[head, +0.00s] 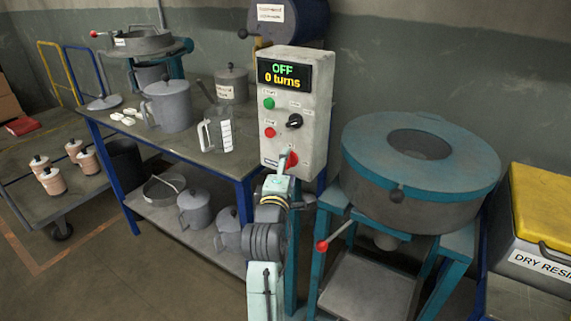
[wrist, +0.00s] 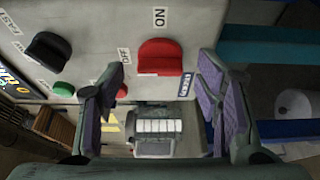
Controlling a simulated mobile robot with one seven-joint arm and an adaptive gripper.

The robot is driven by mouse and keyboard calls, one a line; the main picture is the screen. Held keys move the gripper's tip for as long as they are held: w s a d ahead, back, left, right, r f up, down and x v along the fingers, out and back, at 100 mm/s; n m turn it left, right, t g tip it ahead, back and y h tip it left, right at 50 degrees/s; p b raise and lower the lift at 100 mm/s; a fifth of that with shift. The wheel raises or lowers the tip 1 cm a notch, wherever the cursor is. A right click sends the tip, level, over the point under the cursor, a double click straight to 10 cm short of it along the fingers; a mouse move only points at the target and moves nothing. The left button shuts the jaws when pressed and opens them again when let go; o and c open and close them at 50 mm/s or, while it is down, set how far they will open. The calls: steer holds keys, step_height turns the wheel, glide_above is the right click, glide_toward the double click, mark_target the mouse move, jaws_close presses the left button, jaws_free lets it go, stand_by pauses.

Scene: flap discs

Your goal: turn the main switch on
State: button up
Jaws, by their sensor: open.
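The grey control box (head: 300,110) stands upright, and its display (head: 283,76) reads "OFF" and "0 turns". The main switch is a red rotary knob (head: 288,160) low on its front; it also shows in the wrist view (wrist: 160,57), with "ON" and "OFF" labels beside it. My gripper (head: 281,178) is just in front of the knob. In the wrist view my gripper (wrist: 161,76) is open, with one finger on each side of the knob; I cannot tell whether either finger touches it. The arm partly hides the knob in the head view.
A green button (head: 269,103), a red button (head: 270,132) and a black knob (head: 294,121) sit above the switch. A workbench (head: 236,166) with pots stands left; a round teal-topped machine (head: 370,145) stands close on the right.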

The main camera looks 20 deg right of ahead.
steer(key=shift+w+d, duration=0.2)
steer(key=shift+w, duration=0.2)
steer(key=shift+c, duration=0.3)
steer(key=c, duration=1.1)
